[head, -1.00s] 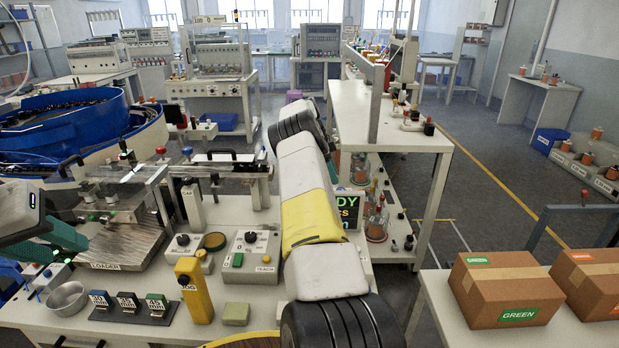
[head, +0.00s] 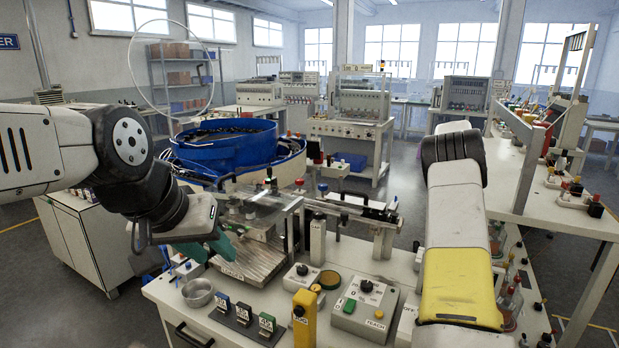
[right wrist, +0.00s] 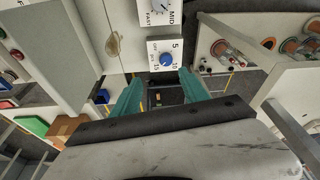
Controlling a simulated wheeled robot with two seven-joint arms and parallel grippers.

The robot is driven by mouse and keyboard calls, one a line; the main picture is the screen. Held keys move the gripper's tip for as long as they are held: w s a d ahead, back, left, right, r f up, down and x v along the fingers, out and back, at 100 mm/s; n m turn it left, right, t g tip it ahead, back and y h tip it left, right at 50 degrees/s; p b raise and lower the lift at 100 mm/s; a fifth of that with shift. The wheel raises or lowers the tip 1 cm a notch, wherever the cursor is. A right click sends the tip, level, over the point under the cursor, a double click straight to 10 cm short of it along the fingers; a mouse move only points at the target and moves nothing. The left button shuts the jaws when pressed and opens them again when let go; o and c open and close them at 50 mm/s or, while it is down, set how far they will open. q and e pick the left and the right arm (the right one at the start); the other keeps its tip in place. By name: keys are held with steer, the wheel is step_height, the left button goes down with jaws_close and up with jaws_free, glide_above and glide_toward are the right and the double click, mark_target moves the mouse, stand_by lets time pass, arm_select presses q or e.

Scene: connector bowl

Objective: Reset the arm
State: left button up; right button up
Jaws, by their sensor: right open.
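My left arm comes in from the left in the head view. Its gripper (head: 208,248), with teal fingers, hangs by the left front of the loader fixture (head: 245,262), above the small metal bowl (head: 198,293). The gap between its fingers does not show clearly. My right arm, white with a yellow section, reaches up along the right side of the head view; its gripper is hidden there. In the right wrist view my right gripper (right wrist: 160,93) has its two teal fingers wide apart, with nothing between them. A white panel with a blue dial (right wrist: 166,58) lies beyond the fingertips.
On the bench stand a yellow jog pendant (head: 304,318), a teach box (head: 363,308) and several labelled blocks (head: 243,314). A blue bowl feeder (head: 226,141) stands behind. A white shelf table (head: 530,175) is at right. Cardboard boxes (right wrist: 66,128) show in the right wrist view.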

steer(key=s+a+r+n+t+y, duration=0.2)
steer(key=s+a+r+n, duration=0.3)
steer(key=s+a+r, duration=0.35)
steer(key=s+a+r+n+t+y, duration=0.25)
steer(key=s+a+r+n, duration=0.25)
steer(key=a+r, duration=0.5)
steer(key=s+a+f+n+t, duration=0.2)
steer(key=s+a+n, duration=1)
steer(key=s+a, duration=0.6)
steer(key=s+f, duration=0.1)
steer(key=s, duration=0.2)
steer(key=shift+s+f+t, duration=0.3)
steer(key=shift+s+t, duration=0.05)
